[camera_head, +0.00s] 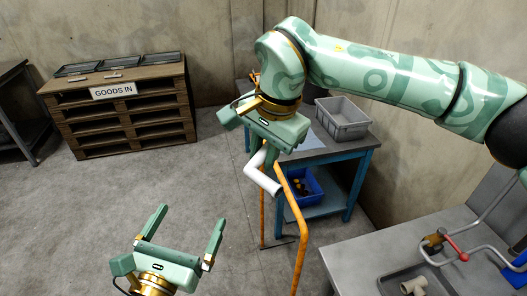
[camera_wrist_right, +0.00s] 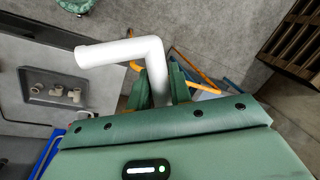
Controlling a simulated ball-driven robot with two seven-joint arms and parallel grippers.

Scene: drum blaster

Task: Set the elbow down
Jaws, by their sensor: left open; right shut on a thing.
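The elbow is a white bent pipe (camera_head: 262,180) hanging below my right gripper (camera_head: 267,160) in the head view. In the right wrist view the elbow (camera_wrist_right: 115,51) has one arm between the fingers and the other arm reaching left. My right gripper (camera_wrist_right: 160,85) is shut on it and holds it in the air. In the head view it appears in front of the blue-framed table and the orange rail. My left gripper (camera_head: 190,217) is open and empty over the floor, with its fingers pointing up in the picture.
A blue-framed table (camera_head: 345,155) carries a grey bin (camera_head: 342,118); a blue bin (camera_head: 303,187) sits below. A bent orange rail (camera_head: 303,235) stands in front. A metal bench (camera_head: 350,262) at lower right holds a tray with pale fittings (camera_head: 413,286). A GOODS IN pallet stack (camera_head: 125,115) stands back left.

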